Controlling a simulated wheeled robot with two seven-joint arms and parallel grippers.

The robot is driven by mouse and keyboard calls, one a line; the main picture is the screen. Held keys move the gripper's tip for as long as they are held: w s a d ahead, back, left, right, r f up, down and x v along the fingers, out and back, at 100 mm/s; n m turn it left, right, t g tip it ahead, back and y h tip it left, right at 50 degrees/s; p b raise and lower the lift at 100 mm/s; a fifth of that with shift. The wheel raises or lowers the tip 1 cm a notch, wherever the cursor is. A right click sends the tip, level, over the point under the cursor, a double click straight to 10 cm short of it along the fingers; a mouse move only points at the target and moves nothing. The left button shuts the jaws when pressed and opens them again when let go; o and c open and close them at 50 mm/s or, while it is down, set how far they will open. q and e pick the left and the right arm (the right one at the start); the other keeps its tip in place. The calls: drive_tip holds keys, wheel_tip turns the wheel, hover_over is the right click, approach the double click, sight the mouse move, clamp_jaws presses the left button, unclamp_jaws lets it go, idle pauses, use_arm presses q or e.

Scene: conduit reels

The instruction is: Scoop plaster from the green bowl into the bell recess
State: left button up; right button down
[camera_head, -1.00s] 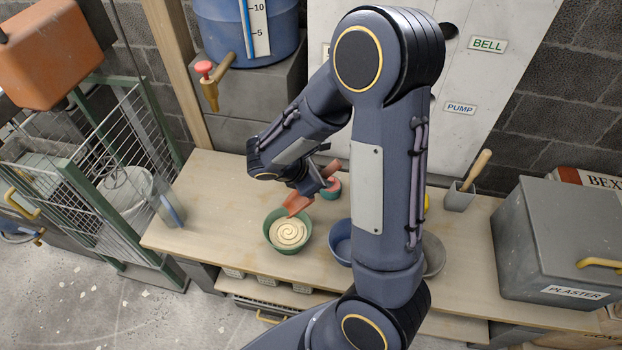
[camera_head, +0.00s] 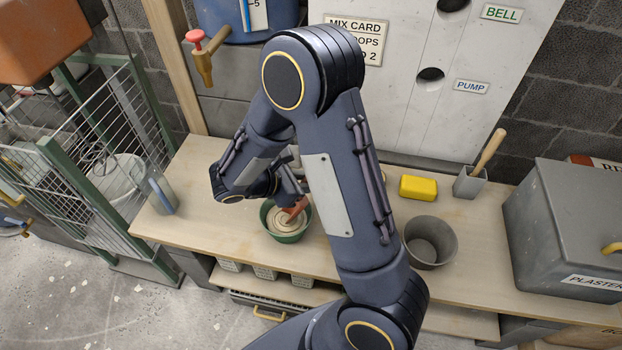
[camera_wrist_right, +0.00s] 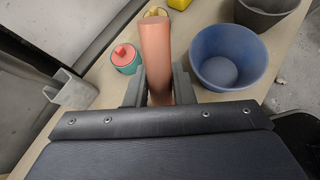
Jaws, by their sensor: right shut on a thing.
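The green bowl (camera_head: 285,238) stands on the bench with pale, swirled plaster (camera_head: 283,222) in it. My right gripper (camera_head: 296,195) is mostly hidden behind its own arm, right at the bowl. It is shut on a reddish-orange scoop (camera_head: 294,212), whose lower end is inside the bowl at the plaster; how deep it sits I cannot tell. In the right wrist view the scoop's round handle (camera_wrist_right: 156,48) stands between the fingers (camera_wrist_right: 158,88). The bell recess (camera_head: 453,4) is a dark hole in the pale panel, beside the BELL label, cut by the top edge. My left gripper is out of view.
A dark PUMP hole (camera_head: 431,75) is lower on the panel. A grey bucket (camera_head: 430,243), yellow block (camera_head: 418,187), grey holder (camera_head: 469,183) and plaster bin (camera_head: 570,225) stand to the right.

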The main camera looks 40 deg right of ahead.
drive_tip(key=f+b, duration=0.1)
drive_tip(key=f, duration=0.1)
drive_tip(key=a+f+b, duration=0.1)
drive_tip(key=f+b, duration=0.1)
drive_tip(key=shift+w+a, duration=0.1)
drive_tip(key=shift+w, duration=0.1)
drive_tip(key=shift+s+d+f+t+y+b, duration=0.1)
drive_tip(key=shift+d+f+t+y+b, duration=0.15)
drive_tip(key=shift+f+y, duration=0.25)
drive_tip(key=shift+s+d+f+t+y+b, duration=0.15)
drive_tip(key=shift+f+y+b, duration=0.1)
drive_tip(key=shift+f+y, duration=0.25)
wheel_tip(320, 180, up, 2)
drive_tip(key=shift+w+y+p, duration=0.1)
drive_tip(key=shift+y+p, duration=0.2)
drive_tip(key=shift+p, duration=0.6)
wheel_tip(320, 180, up, 2)
drive_tip(key=shift+d+r+y+p, duration=0.1)
drive_tip(key=shift+y+p, duration=0.4)
drive_tip(key=shift+p, duration=0.6)
drive_tip(key=s+d+r+t+y+p, duration=0.1)
drive_tip(key=d+r+y+p, duration=0.1)
drive_tip(key=p, duration=0.4)
drive_tip(key=s+d+r+m+t+y+p, duration=0.1)
drive_tip(key=s+d+r+y+p, duration=0.1)
drive_tip(key=d+y+p, duration=0.2)
drive_tip(key=shift+d+r+p, duration=0.4)
drive_tip(key=shift+d+p, duration=0.55)
drive_tip(key=shift+p, duration=0.45)
